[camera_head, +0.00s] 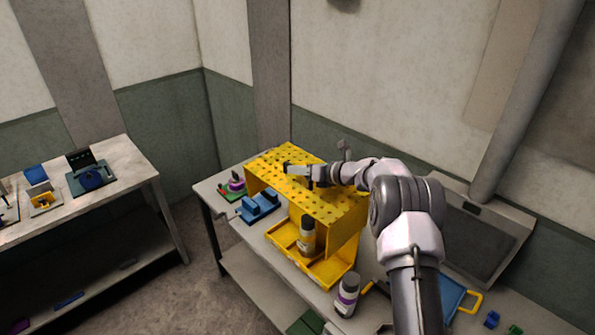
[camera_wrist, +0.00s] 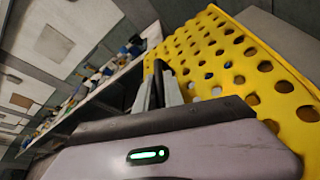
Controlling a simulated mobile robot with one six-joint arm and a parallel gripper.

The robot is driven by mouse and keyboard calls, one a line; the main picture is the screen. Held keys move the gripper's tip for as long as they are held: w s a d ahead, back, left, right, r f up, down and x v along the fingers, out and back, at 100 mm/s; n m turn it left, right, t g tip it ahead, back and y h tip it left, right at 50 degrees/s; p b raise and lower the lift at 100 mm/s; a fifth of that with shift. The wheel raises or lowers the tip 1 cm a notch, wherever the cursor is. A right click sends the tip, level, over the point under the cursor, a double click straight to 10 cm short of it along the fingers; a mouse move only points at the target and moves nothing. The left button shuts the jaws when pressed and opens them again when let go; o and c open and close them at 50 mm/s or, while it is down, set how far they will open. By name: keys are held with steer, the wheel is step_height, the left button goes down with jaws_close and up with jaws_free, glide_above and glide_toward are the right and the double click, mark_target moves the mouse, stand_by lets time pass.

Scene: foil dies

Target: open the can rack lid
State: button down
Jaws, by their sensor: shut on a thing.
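The yellow can rack (camera_head: 343,243) stands on the bench, its front open. Its lid (camera_head: 335,200) is a yellow perforated panel across the top; it looks roughly level, though its exact tilt is hard to judge. The lid fills the right of the wrist view (camera_wrist: 235,62). My gripper (camera_head: 288,169) reaches over the lid from the right, with its fingertips at the lid's front left part. In the wrist view my gripper (camera_wrist: 160,80) is shut beside the lid's edge, with a small dark piece at the fingertips. The exact grip point is partly hidden.
A dark can with a pale label (camera_head: 306,236) stands in the rack's lower tray. A blue fixture (camera_head: 259,207) sits to the left. A blue tray (camera_head: 452,298) lies to the right, beyond my arm.

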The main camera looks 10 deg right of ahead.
steer(key=c, duration=1.5)
jaws_free()
steer(key=shift+d, duration=0.1)
steer(key=shift+o, duration=0.2)
steer(key=b+v, duration=0.2)
steer(key=v, duration=1.5)
steer(key=shift+s+d, duration=0.1)
